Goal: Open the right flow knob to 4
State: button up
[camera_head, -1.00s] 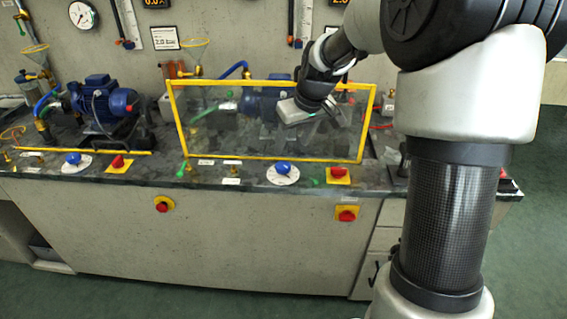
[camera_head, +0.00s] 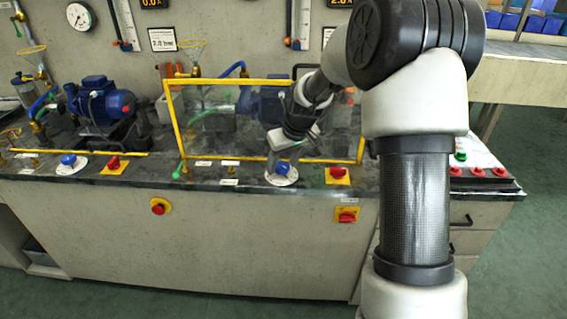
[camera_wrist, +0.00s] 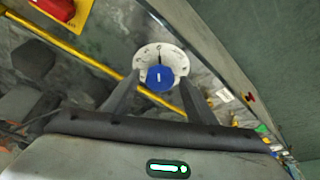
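The right flow knob (camera_head: 282,168) is blue and sits on a round white dial (camera_head: 288,179) at the bench's front edge. In the wrist view the blue knob (camera_wrist: 160,78) has a short white mark, and its white dial (camera_wrist: 149,54) shows around it. My gripper (camera_wrist: 158,100) is open; its two dark fingers point toward the knob, one on each side in the picture. I cannot tell whether they touch it. In the head view my gripper (camera_head: 281,150) is just above the dial and partly hides the knob.
A yellow-framed clear guard (camera_head: 240,82) stands behind the knob. A red knob on a yellow plate (camera_head: 338,175) is to the right. The left blue knob (camera_head: 68,160) is far left. A panel of red buttons (camera_head: 476,171) is at the bench's right end.

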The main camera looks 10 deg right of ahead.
jog(key=c, duration=0.8)
jog(key=shift+d+n, duration=0.1)
jog(key=shift+n, duration=0.2)
jog(key=n+y+p, duration=0.1)
jog(key=n, duration=0.1)
jog(key=n+g+y+p, duration=0.1)
jog(key=n, duration=0.1)
jog(key=shift+w+d+r+n+p, duration=0.1)
jog(key=shift+w+d+n+p, duration=0.1)
jog(key=shift+n+p, duration=0.15)
jog(key=n+g+p, duration=0.1)
jog(key=n, duration=0.1)
jog(key=n+y+p, duration=0.1)
jog(key=n, duration=0.2)
jog(key=shift+w+d+n+g+p, duration=0.15)
jog(key=shift+n+g+p, duration=0.1)
jog(key=shift+g+p, duration=0.15)
jog(key=o, duration=1)
